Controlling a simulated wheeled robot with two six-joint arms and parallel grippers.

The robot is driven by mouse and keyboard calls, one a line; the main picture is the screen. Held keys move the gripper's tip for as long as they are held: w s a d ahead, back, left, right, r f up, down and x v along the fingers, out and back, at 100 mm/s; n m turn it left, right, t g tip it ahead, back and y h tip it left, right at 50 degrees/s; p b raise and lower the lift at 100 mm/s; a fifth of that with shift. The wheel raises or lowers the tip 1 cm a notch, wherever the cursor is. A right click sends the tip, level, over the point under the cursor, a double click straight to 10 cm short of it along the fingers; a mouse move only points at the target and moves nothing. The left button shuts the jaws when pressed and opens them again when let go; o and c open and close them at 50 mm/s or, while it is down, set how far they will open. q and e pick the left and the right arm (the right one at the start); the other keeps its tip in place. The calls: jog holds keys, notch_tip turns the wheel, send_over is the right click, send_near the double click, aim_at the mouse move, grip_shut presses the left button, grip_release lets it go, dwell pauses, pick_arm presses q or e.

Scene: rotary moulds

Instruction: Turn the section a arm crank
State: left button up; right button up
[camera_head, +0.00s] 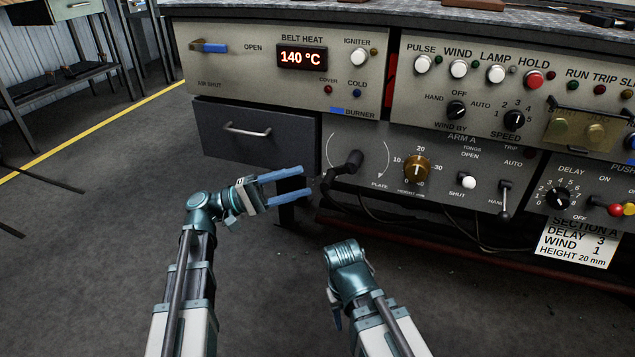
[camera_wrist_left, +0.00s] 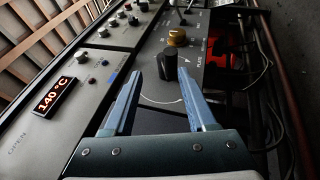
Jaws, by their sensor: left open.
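The arm crank (camera_head: 346,166) is a black handle with a round knob on the grey ARM A panel, beside a curved arrow marking. It also shows in the left wrist view as a dark knob (camera_wrist_left: 168,62). My left gripper (camera_head: 306,181) is open, with its two blue fingers pointing right towards the crank. In the left wrist view the knob lies ahead between the fingertips (camera_wrist_left: 160,77). In the head view the fingers are a little left of the crank, apart from it. My right gripper (camera_head: 335,308) hangs low near the bottom centre; its fingers are mostly hidden.
A drawer (camera_head: 245,133) is left of the crank. A SECTION A card (camera_head: 577,243) hangs at right. Cables hang below the panel.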

pick_arm(q)
jog(key=a, duration=0.6)
jog(key=shift+s, duration=0.25)
jog(key=shift+d, duration=0.1)
jog(key=s+d+f+g+y, duration=0.1)
jog(key=s+d+f+y, duration=0.15)
jog(key=f+y, duration=0.45)
jog(key=s+d+f+y, duration=0.2)
jog(key=d+f, duration=0.2)
jog(key=f, duration=0.6)
jog(key=s+a+f+m+y, duration=0.2)
jog(key=s+a+f+y, duration=0.3)
jog(key=a+f+y, duration=0.6)
jog(key=s+d+r+m+y+p, duration=0.15)
jog(key=d+r+p, duration=0.25)
jog(key=r+p, duration=0.5)
jog(key=s+d+r+m+g+p, duration=0.15)
jog(key=d+r+p, duration=0.25)
jog(key=r+p, duration=0.4)
jog(key=s+d+r+m+y+p, duration=0.1)
jog(key=s+d+r+m+p, duration=0.15)
jog(key=r+p, duration=0.65)
notch_tip(320, 180, up, 34)
jog(key=n+p, duration=0.1)
jog(key=p, duration=3.3)
jog(key=shift+d+r+p, duration=0.2)
jog(key=shift+d+p, duration=0.1)
jog(key=shift+d, duration=0.05)
